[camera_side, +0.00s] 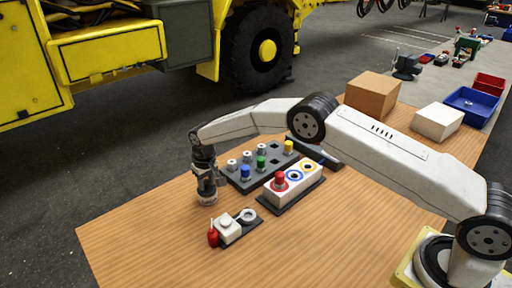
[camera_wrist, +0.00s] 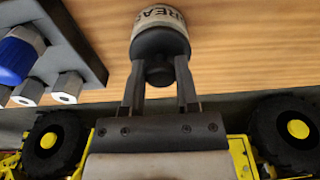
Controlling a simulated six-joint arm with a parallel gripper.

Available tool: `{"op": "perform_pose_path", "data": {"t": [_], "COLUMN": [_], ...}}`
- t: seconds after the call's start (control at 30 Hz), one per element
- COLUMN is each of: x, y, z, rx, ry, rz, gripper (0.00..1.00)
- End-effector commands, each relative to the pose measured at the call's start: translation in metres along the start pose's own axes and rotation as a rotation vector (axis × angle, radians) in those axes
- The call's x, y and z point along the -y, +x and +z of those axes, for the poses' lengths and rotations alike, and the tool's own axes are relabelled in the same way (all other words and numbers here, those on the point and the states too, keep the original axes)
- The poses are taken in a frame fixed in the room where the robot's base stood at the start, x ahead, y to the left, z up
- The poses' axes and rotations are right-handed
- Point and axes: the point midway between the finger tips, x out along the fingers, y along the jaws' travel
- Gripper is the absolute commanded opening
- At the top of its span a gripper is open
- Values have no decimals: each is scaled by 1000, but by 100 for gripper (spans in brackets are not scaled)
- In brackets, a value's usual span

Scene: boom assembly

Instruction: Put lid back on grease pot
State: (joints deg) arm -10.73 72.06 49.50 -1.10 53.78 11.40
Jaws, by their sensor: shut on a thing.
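The grease pot (camera_side: 208,199) is a small whitish pot near the left edge of the wooden table, right under my gripper (camera_side: 207,188). In the wrist view the grease pot (camera_wrist: 160,14) shows its lettered pale side. The dark round lid (camera_wrist: 160,41) with its knob lies over the pot's mouth, with no gap visible between them. My gripper (camera_wrist: 160,92) has its two fingers on either side of the lid's knob and is shut on it. I cannot tell whether the lid is fully seated. In the side view the fingers and lid are too small to separate.
A dark rack (camera_side: 262,167) with coloured and metal caps stands right of the pot. A small fixture (camera_side: 230,225) with a red item sits in front. Bare table lies at the front left.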

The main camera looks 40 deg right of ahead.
Motion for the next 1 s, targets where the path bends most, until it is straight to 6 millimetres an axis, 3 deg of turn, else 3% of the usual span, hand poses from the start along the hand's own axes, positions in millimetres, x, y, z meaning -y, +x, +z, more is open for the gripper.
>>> {"op": "perform_pose_path", "data": {"t": [1.0], "x": [0], "y": [6], "z": [0], "rx": [-1], "ry": [0], "rz": [0], "gripper": [0]}}
